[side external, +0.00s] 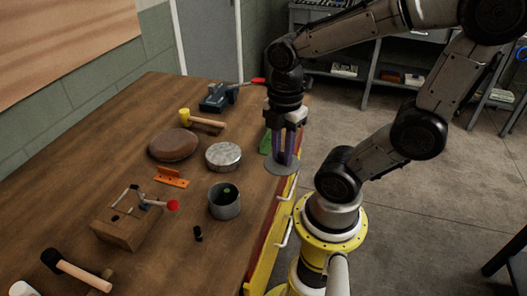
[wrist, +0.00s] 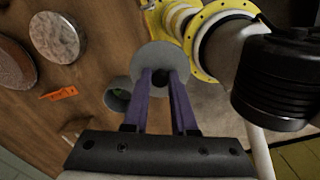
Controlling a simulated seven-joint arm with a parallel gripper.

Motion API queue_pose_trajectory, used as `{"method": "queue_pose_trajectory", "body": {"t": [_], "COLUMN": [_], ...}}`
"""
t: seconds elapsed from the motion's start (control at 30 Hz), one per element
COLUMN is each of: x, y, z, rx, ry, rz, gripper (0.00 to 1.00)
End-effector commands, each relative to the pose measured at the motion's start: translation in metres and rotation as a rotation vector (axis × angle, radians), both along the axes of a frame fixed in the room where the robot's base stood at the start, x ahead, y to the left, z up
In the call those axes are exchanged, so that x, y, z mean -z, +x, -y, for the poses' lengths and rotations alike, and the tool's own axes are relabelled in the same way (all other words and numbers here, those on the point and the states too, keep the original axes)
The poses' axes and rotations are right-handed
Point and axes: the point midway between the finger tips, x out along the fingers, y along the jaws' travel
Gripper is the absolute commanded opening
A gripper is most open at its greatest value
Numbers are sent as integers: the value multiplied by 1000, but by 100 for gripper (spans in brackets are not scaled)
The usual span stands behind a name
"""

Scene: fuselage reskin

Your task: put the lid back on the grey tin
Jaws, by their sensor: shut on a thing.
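The grey tin (side external: 224,204) stands upright and open on the wooden table, with something small and green inside. It shows partly in the wrist view (wrist: 116,101), beside my left finger. My gripper (side external: 284,157) has purple fingers shut on the dark knob (wrist: 160,78) of a flat, round grey lid (side external: 283,169). In the wrist view the lid (wrist: 159,54) lies just beyond the fingertips. The lid is held roughly level near the table's right edge, behind and to the right of the tin in the side view, apart from it.
A speckled round tin (side external: 223,156) and a brown disc (side external: 173,145) lie behind the grey tin. An orange bracket (side external: 171,178), a wooden block with a red-knobbed clamp (side external: 130,228) and a small black cylinder (side external: 198,234) are left of it. A blue vise (side external: 220,98) stands farther back.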

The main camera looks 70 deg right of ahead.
Motion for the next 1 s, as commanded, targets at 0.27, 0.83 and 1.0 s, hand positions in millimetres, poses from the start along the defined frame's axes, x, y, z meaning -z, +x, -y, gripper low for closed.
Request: {"method": "queue_pose_trajectory", "body": {"t": [0.27,0.83,1.0], "x": [-12,-12,-3], "y": [-8,117,119], "z": [-2,-58,-71], "rx": [-25,-472,-520], "ry": [0,0,0], "rz": [0,-3,0], "gripper": [0,0,0]}}
